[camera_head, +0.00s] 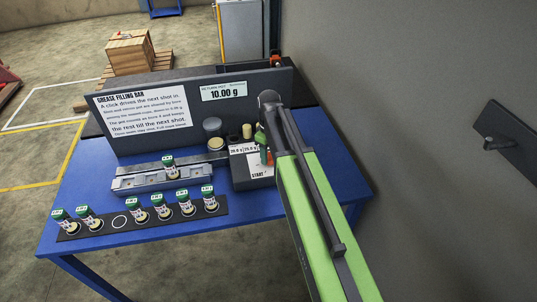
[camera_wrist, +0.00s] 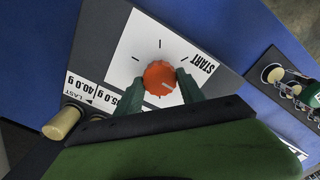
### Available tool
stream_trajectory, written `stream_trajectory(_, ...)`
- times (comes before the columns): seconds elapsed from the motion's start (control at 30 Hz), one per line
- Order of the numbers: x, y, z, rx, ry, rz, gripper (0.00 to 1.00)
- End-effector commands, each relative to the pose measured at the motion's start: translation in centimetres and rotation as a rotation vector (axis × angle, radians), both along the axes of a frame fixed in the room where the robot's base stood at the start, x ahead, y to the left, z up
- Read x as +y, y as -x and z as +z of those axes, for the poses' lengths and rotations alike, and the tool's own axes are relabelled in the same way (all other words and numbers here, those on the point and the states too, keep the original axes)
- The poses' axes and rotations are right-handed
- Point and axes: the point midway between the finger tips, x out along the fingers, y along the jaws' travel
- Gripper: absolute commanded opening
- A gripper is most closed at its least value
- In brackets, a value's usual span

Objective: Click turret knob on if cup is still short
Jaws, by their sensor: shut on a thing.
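In the wrist view, the turret knob (camera_wrist: 160,77) is orange-red with a short pale mark, set on a white dial plate (camera_wrist: 133,38) with tick marks and the word START. My gripper (camera_wrist: 160,86) has its green fingers on both sides of the knob, shut on it. In the head view my gripper (camera_head: 266,153) is at the dark dispenser box (camera_head: 240,178), and the knob is mostly hidden. A green-capped cup (camera_head: 168,166) stands on the grey rail (camera_head: 143,182) left of the box. Its fill level cannot be read.
Several green-capped cups (camera_head: 185,200) stand on a black strip (camera_head: 105,232) at the front, with one empty ring (camera_head: 120,222). A dark back panel (camera_head: 150,138) carries a sign and a display (camera_head: 223,91) reading 10.00 g. The blue table (camera_head: 85,170) has bare space at left.

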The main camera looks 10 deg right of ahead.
Motion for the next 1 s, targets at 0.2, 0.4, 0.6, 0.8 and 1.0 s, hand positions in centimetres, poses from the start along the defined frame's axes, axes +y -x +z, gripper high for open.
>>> stream_trajectory(0.2,0.02,-0.01,-0.01,0.000,0.000,-0.113,0.05)
stream_trajectory(0.4,0.03,-0.02,-0.02,0.000,0.000,-0.285,0.05)
stream_trajectory(0.6,0.03,-0.02,-0.02,0.000,0.000,-0.475,0.05)
stream_trajectory(0.8,0.04,-0.02,-0.02,0.000,0.000,-0.658,0.05)
stream_trajectory(1.0,0.05,-0.02,-0.02,0.000,0.000,-0.813,0.05)
